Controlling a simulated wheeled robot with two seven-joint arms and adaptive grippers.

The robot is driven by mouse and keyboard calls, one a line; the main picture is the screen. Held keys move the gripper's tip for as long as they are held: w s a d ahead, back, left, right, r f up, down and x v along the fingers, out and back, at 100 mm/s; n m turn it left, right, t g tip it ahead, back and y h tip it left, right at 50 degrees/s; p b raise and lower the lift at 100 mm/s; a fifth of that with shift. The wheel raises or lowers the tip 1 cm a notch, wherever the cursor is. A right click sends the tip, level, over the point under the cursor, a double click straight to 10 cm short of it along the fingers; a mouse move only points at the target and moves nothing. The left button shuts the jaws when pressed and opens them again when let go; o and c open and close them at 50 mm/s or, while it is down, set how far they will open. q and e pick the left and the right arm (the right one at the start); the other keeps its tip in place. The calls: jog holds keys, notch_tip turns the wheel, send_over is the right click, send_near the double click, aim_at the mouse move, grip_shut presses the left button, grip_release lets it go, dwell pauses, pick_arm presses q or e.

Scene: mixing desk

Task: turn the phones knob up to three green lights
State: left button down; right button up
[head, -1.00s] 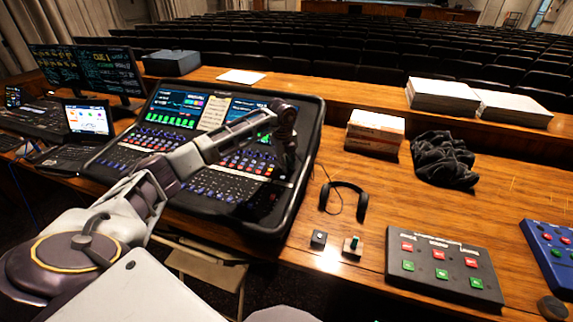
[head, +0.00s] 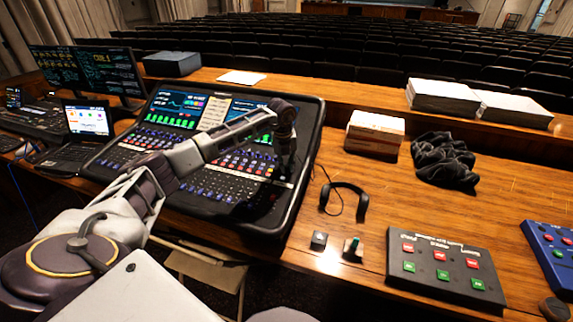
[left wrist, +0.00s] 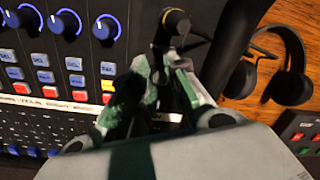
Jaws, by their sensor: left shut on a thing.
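The mixing desk (head: 304,160) stands at centre left, with lit screens and rows of blue-capped knobs. My left gripper (head: 284,172) points down at the right part of its panel. In the left wrist view my left gripper (left wrist: 158,88) is shut, its fingers close together over the panel beside the desk's black rim. The phones knob is hidden at the fingertips; I take it to be what they hold. A dark round part with a gold ring (left wrist: 176,20) and a cable shows just beyond the fingers. I cannot make out the three green lights. My right gripper is not in view.
Black headphones (head: 345,188) lie on the wooden table right of the desk. A laptop (head: 85,128) stands left.

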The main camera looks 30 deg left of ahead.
pick_arm(q)
jog(key=c, duration=1.3)
grip_release()
jog(key=shift+c, duration=0.2)
jog(key=shift+r, duration=0.1)
notch_tip(320, 180, up, 12)
jog(key=s, duration=0.1)
jog(key=shift+s, duration=0.25)
jog(key=shift+f, duration=0.2)
